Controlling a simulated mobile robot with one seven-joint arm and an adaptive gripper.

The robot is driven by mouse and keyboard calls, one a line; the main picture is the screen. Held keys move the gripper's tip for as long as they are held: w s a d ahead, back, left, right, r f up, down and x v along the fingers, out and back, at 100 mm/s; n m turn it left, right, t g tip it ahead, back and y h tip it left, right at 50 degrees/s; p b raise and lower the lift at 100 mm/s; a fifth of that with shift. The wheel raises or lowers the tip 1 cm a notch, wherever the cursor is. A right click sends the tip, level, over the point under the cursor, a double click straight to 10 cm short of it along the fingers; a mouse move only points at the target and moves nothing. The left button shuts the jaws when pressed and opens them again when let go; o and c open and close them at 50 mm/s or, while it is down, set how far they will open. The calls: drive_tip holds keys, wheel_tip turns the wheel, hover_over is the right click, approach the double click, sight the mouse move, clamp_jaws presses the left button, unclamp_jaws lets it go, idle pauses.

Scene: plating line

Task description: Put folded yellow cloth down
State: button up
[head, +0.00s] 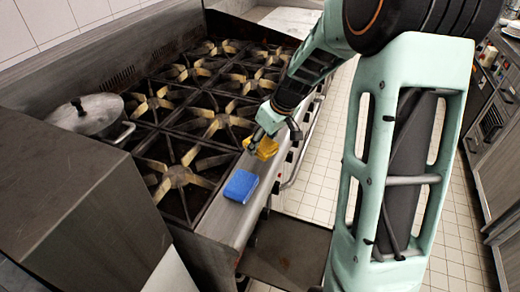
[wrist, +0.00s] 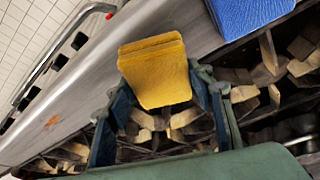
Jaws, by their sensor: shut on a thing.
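The folded yellow cloth (wrist: 156,72) is between the fingers of my gripper (wrist: 158,98) in the wrist view, and the jaws are shut on it. In the head view the yellow cloth (head: 262,147) shows below my gripper (head: 256,138), at the stove's steel front ledge (head: 226,219). Whether the cloth touches the ledge, I cannot tell. Part of the cloth is hidden by the gripper in the head view.
A blue folded cloth or sponge (head: 241,186) lies on the ledge, nearer the camera than the yellow cloth. Burner grates (head: 178,175) fill the stove top. A lidded pot (head: 92,116) stands at the left. An oven rail (wrist: 62,50) runs along the stove front.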

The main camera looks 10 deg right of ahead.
sight(261, 150)
drive_tip(key=shift+w+f, duration=0.15)
drive_tip(key=shift+f, duration=0.15)
drive_tip(key=shift+s+d+b+x, duration=0.15)
drive_tip(key=shift+b+x, duration=0.35)
drive_tip(key=shift+x, duration=0.3)
drive_tip(key=shift+s+d+b+x, duration=0.1)
drive_tip(key=shift+b+x, duration=0.35)
drive_tip(key=shift+x, duration=0.4)
drive_tip(key=shift+f, duration=0.2)
drive_tip(key=shift+f+b, duration=0.15)
drive_tip(key=shift+b, duration=0.15)
drive_tip(key=o, duration=1)
